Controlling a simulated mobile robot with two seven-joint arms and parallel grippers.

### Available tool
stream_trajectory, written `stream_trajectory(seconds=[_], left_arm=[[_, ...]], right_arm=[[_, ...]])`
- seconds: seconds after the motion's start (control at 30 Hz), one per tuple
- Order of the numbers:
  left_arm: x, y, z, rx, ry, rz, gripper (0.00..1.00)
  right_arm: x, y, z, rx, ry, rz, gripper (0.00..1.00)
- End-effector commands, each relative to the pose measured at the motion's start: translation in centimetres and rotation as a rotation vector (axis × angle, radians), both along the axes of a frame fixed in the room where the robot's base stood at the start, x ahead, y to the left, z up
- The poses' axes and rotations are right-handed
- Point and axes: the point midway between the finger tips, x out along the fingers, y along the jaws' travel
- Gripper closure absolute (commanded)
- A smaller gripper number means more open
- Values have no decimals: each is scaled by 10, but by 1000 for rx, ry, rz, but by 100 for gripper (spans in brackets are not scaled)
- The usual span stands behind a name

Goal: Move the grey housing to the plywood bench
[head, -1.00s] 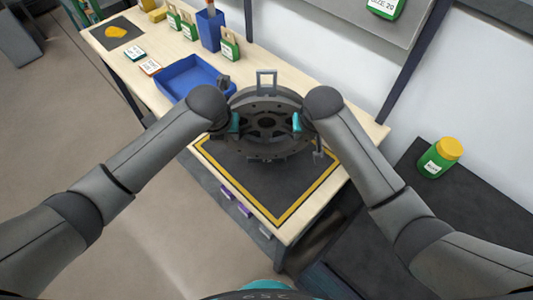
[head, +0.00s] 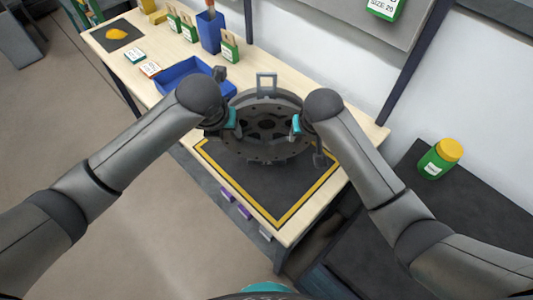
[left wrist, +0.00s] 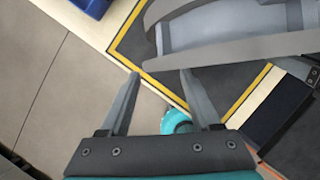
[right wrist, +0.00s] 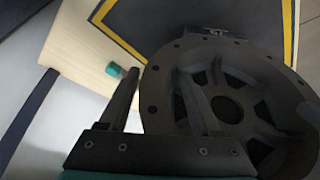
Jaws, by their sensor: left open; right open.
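The grey housing (head: 266,147), a round dark-grey part with a spoked inner face and bolt holes along its flange, is at the black mat (head: 266,188) with the yellow border on the plywood bench (head: 355,123). My left gripper (head: 232,118) is at its left side, open; in the left wrist view the fingers (left wrist: 155,85) are apart with the housing's rim (left wrist: 235,35) just beyond them. My right gripper (head: 296,124) is at its right side, open; in the right wrist view the fingers (right wrist: 160,85) are apart, one overlapping the housing (right wrist: 230,90). Contact under the housing is hidden.
A blue tray (head: 170,77) lies left of the housing and a metal frame bracket (head: 266,82) stands behind it. Green packets and a blue bin (head: 209,33) line the bench's back. A green jar (head: 440,158) stands on a dark surface at right.

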Motion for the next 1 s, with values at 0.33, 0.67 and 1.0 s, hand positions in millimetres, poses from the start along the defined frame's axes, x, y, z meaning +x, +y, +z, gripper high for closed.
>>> stream_trajectory(seconds=[0.33, 0.67, 1.0], left_arm=[[-21, 2, 54, 1, -3, -2, 36], [-29, 2, 70, 0, 0, 0, 36], [-28, 2, 70, 0, -1, 0, 36]], right_arm=[[0, 0, 0, 0, 0, 0, 35], [-2, 0, 5, 1, -2, 0, 35], [-20, 1, 48, 3, -3, 1, 35]])
